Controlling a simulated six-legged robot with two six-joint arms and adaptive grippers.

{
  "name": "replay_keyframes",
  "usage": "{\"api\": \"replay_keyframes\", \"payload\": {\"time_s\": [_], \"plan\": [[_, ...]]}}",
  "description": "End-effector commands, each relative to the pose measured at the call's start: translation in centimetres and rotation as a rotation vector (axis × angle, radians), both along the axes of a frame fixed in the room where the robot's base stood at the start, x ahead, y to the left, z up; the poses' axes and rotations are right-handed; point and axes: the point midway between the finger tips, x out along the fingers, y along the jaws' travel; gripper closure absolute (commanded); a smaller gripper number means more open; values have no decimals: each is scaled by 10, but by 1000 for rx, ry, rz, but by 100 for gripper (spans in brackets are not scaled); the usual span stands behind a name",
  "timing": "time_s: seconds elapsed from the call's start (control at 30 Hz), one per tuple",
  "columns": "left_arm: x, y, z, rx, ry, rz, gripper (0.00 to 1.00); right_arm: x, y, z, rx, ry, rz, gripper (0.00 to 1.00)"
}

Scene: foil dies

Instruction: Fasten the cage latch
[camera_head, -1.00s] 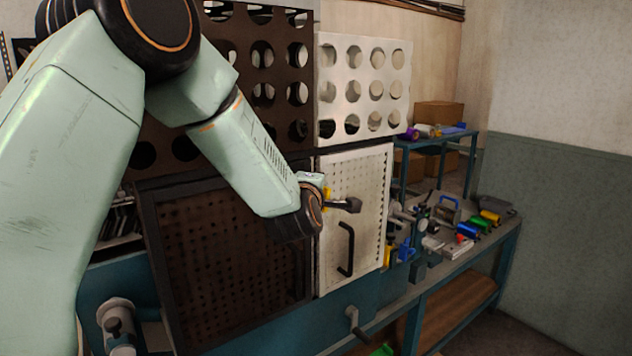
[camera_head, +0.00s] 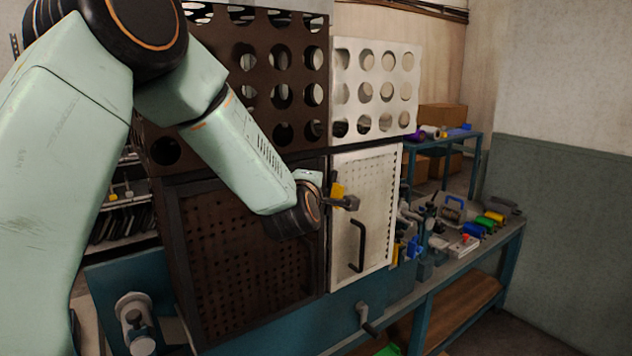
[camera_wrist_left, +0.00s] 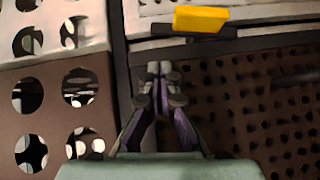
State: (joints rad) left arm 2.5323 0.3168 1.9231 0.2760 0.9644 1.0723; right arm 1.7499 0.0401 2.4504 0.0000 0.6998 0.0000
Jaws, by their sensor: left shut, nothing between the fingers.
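The cage has a dark perforated front (camera_head: 225,240) on the left and a white perforated door (camera_head: 372,185) on the right. A black handle (camera_head: 357,247) is on the white door, which looks flush with its frame. A yellow latch tab (camera_head: 337,190) is at the white door's left edge by the seam. My left gripper (camera_head: 354,203) is shut and empty, just in front of and beside the tab. In the left wrist view, its closed fingertips (camera_wrist_left: 159,68) are apart in the picture from the yellow tab (camera_wrist_left: 200,19). I cannot tell whether they touch anything. My right gripper is not in view.
Dark and white panels with large round holes (camera_head: 375,92) stand above the door. A blue bench (camera_head: 470,255) carries tools and coloured pieces at the right. A small blue shelf (camera_head: 445,150) stands behind. A crank handle (camera_head: 369,320) sticks out below the door.

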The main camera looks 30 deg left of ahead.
Motion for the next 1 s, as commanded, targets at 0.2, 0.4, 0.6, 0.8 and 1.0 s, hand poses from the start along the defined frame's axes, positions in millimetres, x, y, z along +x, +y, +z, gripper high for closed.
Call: {"api": "replay_keyframes", "payload": {"time_s": [0.2,0.4,0.6,0.8,1.0], "plan": [[-31,-16,4,1,0,-3,100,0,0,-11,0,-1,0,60],[-61,-28,8,1,0,-2,100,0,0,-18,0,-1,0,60],[-79,-36,12,2,-1,-2,100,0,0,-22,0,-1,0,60],[-85,-37,13,1,0,-1,100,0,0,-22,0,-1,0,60],[-86,-37,13,1,0,-1,100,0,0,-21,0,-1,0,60]]}}
